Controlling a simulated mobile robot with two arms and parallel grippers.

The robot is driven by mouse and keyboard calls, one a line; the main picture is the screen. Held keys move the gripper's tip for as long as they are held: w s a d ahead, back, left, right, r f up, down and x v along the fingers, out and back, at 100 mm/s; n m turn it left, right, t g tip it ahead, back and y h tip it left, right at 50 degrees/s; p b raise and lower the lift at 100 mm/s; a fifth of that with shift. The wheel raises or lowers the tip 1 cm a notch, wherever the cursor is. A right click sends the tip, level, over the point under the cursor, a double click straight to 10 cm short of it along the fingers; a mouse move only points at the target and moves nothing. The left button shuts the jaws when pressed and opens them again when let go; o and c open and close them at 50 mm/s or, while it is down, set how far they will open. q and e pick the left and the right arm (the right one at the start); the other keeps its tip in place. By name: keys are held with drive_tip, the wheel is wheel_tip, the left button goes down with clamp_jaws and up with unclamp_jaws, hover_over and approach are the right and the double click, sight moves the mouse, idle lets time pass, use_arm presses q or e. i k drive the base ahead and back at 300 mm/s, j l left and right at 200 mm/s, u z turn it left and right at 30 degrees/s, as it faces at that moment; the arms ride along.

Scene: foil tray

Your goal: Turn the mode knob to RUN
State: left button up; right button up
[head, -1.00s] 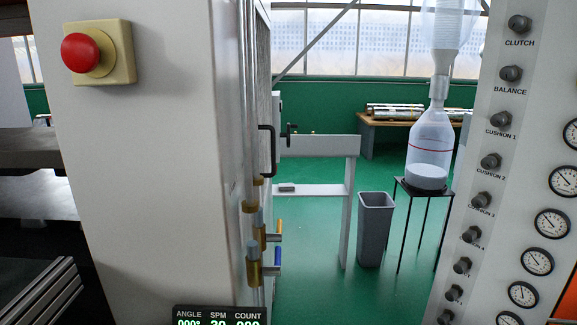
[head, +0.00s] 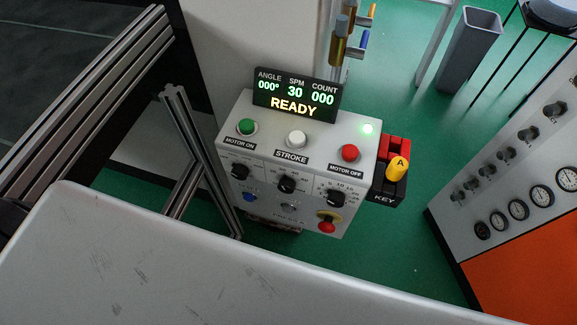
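The control box (head: 368,145) stands in the middle of the head view, its sloped panel facing me. Three black knobs sit in a row on it: a left knob (head: 240,171), a middle knob (head: 287,184) and a right knob (head: 336,198). Their labels are too small to read, so I cannot tell which is the mode knob or where it points. The display (head: 296,94) above reads READY, angle 000°, SPM 30, count 000. Neither of my grippers is in view.
A green MOTOR ON button (head: 247,127), a white STROKE button (head: 296,138) and a red MOTOR OFF button (head: 349,153) sit above the knobs. A KEY holder (head: 388,190) with a yellow tag (head: 398,168) is at right. A scuffed pale surface (head: 200,260) fills the foreground.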

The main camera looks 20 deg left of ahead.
sight(239, 171)
drive_tip(key=u, duration=1)
drive_tip(key=k+l+u, duration=0.3)
drive_tip(key=k+j+u, duration=0.2)
drive_tip(key=k, duration=0.15)
drive_tip(key=k+u, duration=0.2)
drive_tip(key=k, duration=0.15)
